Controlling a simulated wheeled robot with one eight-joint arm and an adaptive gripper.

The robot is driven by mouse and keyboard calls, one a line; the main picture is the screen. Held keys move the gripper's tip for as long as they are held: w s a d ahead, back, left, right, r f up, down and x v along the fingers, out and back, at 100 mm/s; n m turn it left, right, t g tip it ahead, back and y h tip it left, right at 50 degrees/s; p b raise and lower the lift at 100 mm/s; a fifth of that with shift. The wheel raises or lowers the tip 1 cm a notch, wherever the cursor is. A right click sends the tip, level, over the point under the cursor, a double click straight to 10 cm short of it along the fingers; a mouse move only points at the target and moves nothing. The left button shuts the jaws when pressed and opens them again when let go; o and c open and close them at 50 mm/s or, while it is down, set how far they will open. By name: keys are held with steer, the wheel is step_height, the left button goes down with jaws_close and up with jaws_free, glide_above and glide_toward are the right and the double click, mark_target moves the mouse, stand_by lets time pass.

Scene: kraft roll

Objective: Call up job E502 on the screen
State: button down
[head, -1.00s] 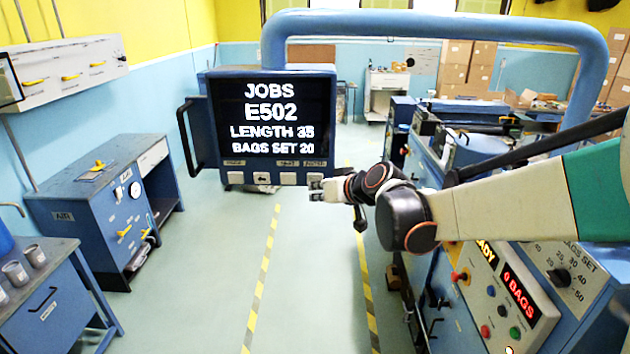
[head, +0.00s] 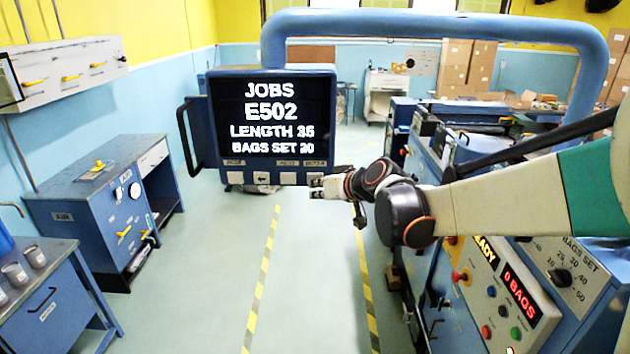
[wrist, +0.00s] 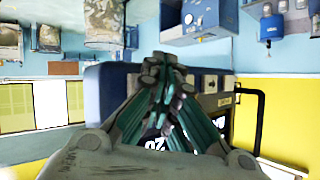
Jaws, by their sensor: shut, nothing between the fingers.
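The hanging screen (head: 271,110) is a blue-cased panel that reads JOBS, E502, LENGTH 35, BAGS SET 20. A row of pale buttons (head: 262,178) runs along its lower edge, with small labels above them that are hard to read. My gripper (head: 317,188) is shut and empty at the right end of this row, by the rightmost button. I cannot tell whether it touches that button, which it partly hides. In the wrist view the closed fingers (wrist: 165,75) point at the screen's edge (wrist: 105,85), and they cover part of the screen text.
A machine panel (head: 510,295) at right shows READY and 0 BAGS, with a BAGS SET dial (head: 559,278). A blue cabinet (head: 105,210) stands at left. The floor between yellow-striped lines is clear.

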steer(key=shift+w, duration=0.4)
stand_by(0.3)
steer(key=shift+s, duration=0.85)
steer(key=s, duration=0.5)
steer(key=shift+a, duration=0.15)
stand_by(0.7)
steer(key=s+d+f+m+g+h+b, duration=0.1)
steer(key=s+d+f+h+b, duration=0.1)
steer(key=s+d+f+b, duration=0.4)
steer(key=s+d+f+m+g+h+b, duration=0.1)
steer(key=s+d+f+b, duration=0.5)
steer(key=s+f+b, duration=0.7)
steer(key=s+d+f+m+g+h+b, duration=0.1)
steer(key=s+d+f+h+b, duration=0.3)
steer(key=s+f+b, duration=0.5)
step_height(320, 180, down, 6)
steer(key=d+m+b, duration=0.1)
steer(key=d+b, duration=0.1)
steer(key=shift+s+d+f+b, duration=0.15)
steer(key=shift+s+d+b, duration=0.2)
steer(key=shift+s+d, duration=0.05)
